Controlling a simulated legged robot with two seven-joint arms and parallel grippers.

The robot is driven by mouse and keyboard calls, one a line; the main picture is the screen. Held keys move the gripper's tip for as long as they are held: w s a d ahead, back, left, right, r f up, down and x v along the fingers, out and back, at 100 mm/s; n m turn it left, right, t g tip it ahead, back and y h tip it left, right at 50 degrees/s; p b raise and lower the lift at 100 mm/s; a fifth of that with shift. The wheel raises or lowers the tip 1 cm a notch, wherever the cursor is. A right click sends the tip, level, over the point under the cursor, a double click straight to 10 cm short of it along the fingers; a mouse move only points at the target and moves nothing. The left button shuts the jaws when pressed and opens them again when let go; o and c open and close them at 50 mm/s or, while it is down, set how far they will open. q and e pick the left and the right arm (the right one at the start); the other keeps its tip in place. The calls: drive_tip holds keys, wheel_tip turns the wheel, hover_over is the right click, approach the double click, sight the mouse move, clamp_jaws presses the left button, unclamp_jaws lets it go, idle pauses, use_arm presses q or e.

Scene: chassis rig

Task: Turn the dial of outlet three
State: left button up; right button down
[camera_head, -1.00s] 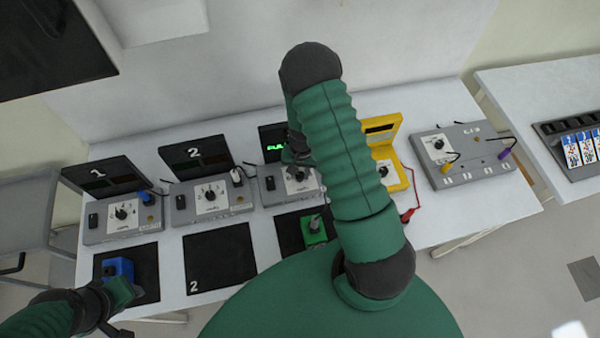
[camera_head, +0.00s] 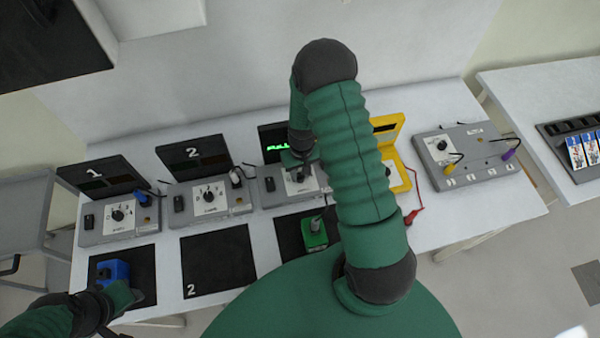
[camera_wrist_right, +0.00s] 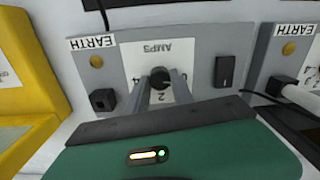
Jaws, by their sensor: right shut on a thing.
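Outlet three is the grey box (camera_head: 272,196) with green lettering on its raised black screen (camera_head: 271,151). In the head view my right gripper (camera_head: 299,168) is at its white dial plate, and the arm hides part of the box. In the right wrist view the black dial (camera_wrist_right: 159,76) sits on a white plate marked AMPS (camera_wrist_right: 177,47), upside down. The fingers of my right gripper (camera_wrist_right: 161,82) are shut on the dial, one on each side. My left gripper (camera_head: 124,295) is low on the left beside a blue block (camera_head: 111,271); its fingers are unclear.
Outlets one (camera_head: 119,222) and two (camera_head: 211,200) stand to the left. A yellow meter (camera_head: 398,176) and a grey box with cables (camera_head: 468,158) stand to the right. A green block (camera_head: 314,236) sits on a black mat in front. The mat marked 2 (camera_head: 218,262) is empty.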

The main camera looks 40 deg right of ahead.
drive_tip(key=shift+w+d, duration=0.1)
drive_tip(key=shift+w, duration=0.05)
drive_tip(key=c, duration=1.1)
unclamp_jaws()
wheel_tip(320, 180, up, 17)
drive_tip(key=b, duration=0.2)
drive_tip(key=shift+d+f, duration=0.15)
